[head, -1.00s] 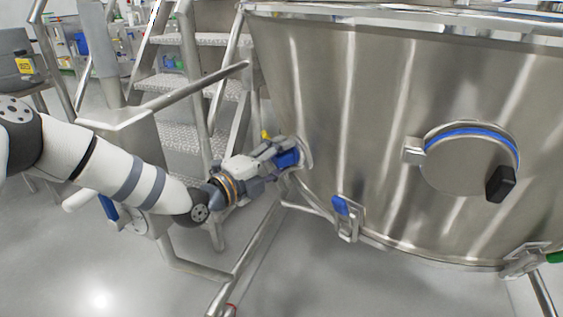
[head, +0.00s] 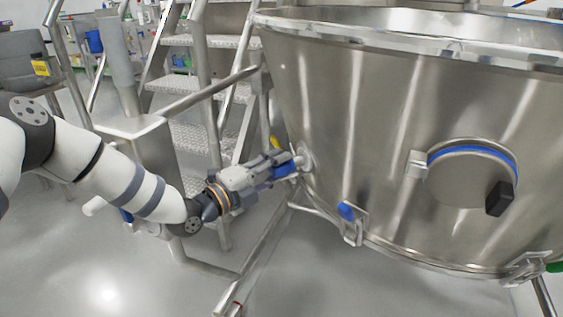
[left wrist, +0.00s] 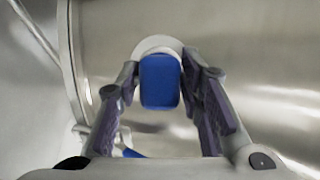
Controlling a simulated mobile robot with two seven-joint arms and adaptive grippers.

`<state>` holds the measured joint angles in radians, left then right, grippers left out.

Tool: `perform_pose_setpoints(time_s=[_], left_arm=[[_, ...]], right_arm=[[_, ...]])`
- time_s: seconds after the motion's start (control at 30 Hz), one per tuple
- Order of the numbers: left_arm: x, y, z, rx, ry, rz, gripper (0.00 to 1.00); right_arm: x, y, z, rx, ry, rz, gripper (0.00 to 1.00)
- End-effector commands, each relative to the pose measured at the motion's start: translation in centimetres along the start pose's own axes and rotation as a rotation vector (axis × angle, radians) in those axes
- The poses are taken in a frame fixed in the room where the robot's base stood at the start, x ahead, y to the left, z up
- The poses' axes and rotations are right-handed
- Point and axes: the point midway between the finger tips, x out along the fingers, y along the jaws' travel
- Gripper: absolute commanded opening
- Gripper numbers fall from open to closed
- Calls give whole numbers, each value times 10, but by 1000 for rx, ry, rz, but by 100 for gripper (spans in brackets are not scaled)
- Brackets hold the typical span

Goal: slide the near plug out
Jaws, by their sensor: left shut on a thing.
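The blue plug (head: 284,168) sits at a round metal port (head: 306,157) low on the left side of the big steel vessel (head: 380,130). A short pale stretch shows between its blue part and the port. My left gripper (head: 280,162) is shut on the plug from the left. In the left wrist view the plug (left wrist: 160,82) lies between my two fingers, with a pale round collar behind it. How far the plug still reaches into the port is hidden. My right gripper is in neither view.
A clamp with a blue handle (head: 346,211) hangs on the vessel's lower edge, right of the port. A round cover (head: 468,178) with a black knob is farther right. Metal steps and rails (head: 200,90) stand behind my left arm. The floor in front is clear.

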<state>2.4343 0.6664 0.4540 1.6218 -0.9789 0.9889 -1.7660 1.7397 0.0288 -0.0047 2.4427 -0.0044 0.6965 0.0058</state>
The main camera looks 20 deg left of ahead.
Motion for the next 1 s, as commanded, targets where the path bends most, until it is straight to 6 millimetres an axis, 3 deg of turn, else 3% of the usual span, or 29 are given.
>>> perform_pose_setpoints(time_s=[0.1, 0.13, 0.17, 0.5, 0.8, 1.0], left_arm=[[0, 0, 2, 0, -5, -3, 0], [0, 0, 2, 0, -6, -3, 38], [0, 0, 2, 0, -5, -3, 45], [-4, 0, 1, 0, -3, -1, 47], [-62, 0, 2, -1, -5, -1, 47], [-76, 0, 1, 0, -4, -2, 47]], right_arm=[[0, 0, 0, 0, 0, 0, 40], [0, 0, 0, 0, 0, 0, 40], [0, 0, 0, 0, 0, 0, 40], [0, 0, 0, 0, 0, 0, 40], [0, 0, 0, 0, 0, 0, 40], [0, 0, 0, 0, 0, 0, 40]])
